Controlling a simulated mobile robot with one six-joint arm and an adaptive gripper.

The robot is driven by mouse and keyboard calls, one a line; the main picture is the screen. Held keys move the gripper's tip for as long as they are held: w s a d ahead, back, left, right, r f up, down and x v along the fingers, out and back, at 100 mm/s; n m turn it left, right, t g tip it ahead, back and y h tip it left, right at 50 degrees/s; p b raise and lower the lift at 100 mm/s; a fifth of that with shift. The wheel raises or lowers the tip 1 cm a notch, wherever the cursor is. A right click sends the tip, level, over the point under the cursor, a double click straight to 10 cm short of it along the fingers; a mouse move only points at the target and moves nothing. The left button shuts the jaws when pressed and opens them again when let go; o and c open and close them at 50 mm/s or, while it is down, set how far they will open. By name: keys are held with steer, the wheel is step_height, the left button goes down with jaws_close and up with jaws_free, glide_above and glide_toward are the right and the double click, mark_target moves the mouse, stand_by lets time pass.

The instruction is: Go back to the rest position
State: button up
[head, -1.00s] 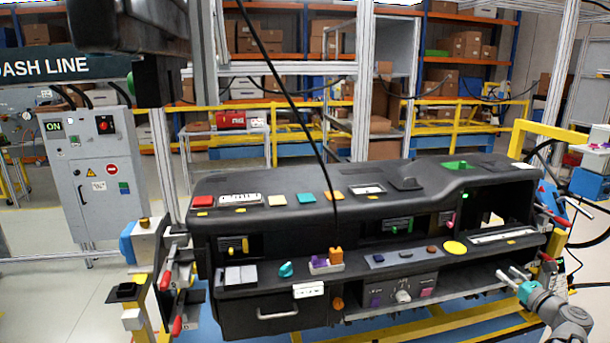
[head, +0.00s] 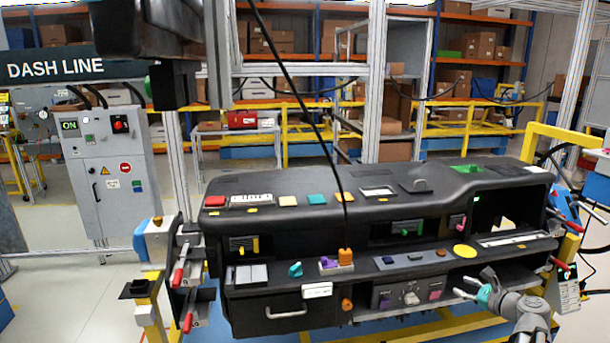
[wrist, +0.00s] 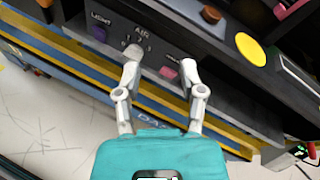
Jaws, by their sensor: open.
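My gripper (head: 472,287) is at the lower right of the head view, in front of the dashboard module (head: 330,230). It is open and empty. In the wrist view my gripper (wrist: 160,78) has its two grey fingers spread apart, pointing at the lower control panel (wrist: 145,48). That panel carries a purple button, a grey rotary knob (wrist: 133,52) and a pink button (wrist: 168,73). The fingertips overlap the panel in the picture; I cannot tell whether they touch it.
A yellow round button (head: 465,251) sits on the ledge above the panel. Red-handled clamps (head: 178,277) stand at the module's left end, with more at the right. A black cable hangs down over the module. A grey control cabinet (head: 105,185) stands at left, with open floor before it.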

steer(key=a+f+n+g+y+p, duration=0.1)
steer(key=a+f+n+g, duration=0.25)
steer(key=a+n, duration=0.45)
steer(key=a+f+n+g, duration=0.3)
steer(key=a+n+g, duration=0.15)
steer(key=a, duration=0.75)
steer(key=s+a+f+n+g+h+p, duration=0.1)
steer(key=s+a+f+n+g+h, duration=0.1)
steer(key=a+n, duration=0.5)
steer(key=s+a+f+n+g+h+p, duration=0.1)
steer(key=s+a+n+g+h, duration=0.3)
steer(key=s+a+n, duration=0.3)
steer(key=shift+s+f+n, duration=0.2)
steer(key=shift+f+n, duration=0.15)
steer(key=shift+f, duration=0.05)
steer(key=shift+s, duration=0.1)
